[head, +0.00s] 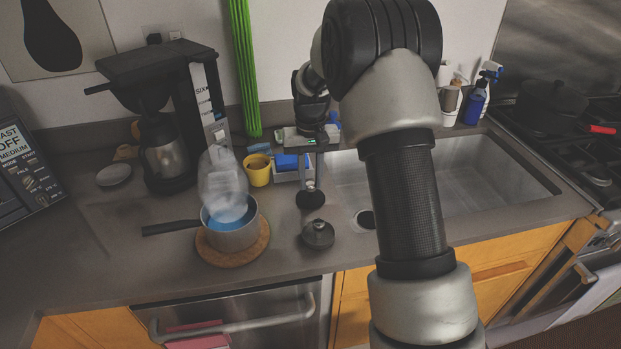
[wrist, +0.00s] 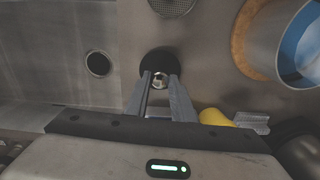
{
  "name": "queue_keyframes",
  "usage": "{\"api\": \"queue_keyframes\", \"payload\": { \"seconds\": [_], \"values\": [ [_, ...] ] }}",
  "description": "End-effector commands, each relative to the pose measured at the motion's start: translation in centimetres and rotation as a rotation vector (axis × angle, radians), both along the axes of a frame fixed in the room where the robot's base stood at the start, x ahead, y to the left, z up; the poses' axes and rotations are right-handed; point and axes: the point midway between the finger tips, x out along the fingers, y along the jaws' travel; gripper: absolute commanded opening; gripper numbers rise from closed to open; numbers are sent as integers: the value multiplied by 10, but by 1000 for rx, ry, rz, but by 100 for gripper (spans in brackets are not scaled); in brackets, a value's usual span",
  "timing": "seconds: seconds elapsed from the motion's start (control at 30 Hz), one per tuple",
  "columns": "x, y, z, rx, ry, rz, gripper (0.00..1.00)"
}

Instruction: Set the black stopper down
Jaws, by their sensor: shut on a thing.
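My gripper (head: 312,184) points down and is shut on the stopper's knob; the fingers also show in the wrist view (wrist: 161,82). I cannot tell whether the stopper touches the counter (head: 285,262) or hangs just above it.
A saucepan (head: 233,236) holding something blue stands on a round wooden trivet to the left. A yellow cup (head: 258,169) and a blue-and-white box (head: 290,166) stand behind. The sink (head: 470,185) opens at the right.

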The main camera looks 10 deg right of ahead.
Motion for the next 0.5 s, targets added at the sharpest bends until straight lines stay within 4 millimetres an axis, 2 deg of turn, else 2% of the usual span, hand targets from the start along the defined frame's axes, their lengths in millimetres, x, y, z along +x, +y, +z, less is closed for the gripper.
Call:
{"api": "queue_keyframes", "payload": {
  "seconds": [0.23,0.27,0.3,0.37,0.5],
  "values": [
    [0,0,-5,0,1,0,0],
    [0,0,-3,0,0,0,27],
    [0,0,-3,0,0,0,34],
    [0,0,-3,0,1,0,41],
    [0,0,-3,0,1,0,41]
  ]
}}
